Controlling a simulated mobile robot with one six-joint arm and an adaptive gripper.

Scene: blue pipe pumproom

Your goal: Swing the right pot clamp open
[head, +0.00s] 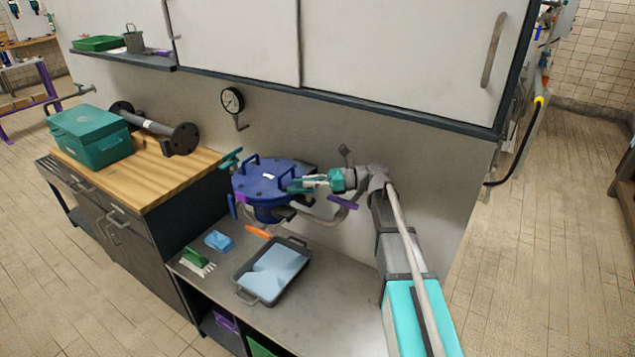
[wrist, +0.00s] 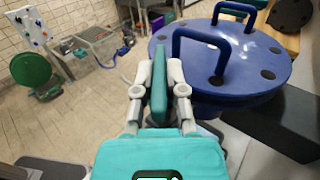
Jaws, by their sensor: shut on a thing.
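The blue pot (head: 270,178) has a round lid with two upright handles and stands on the grey bench; the lid also shows in the wrist view (wrist: 235,60). My gripper (head: 308,183) is at the right side of the lid. In the wrist view my gripper (wrist: 160,85) is shut on a flat teal handle (wrist: 159,75), with one finger on each side. This handle appears to belong to the right pot clamp; its pivot is hidden. Another teal clamp handle (head: 231,158) sticks out at the pot's left side.
A dark tray (head: 242,292) with light blue sheets, a green brush (head: 197,262) and a blue block (head: 218,241) lie on the bench in front. The wall with a gauge (head: 232,101) is close behind. White cabinets (head: 400,55) hang above.

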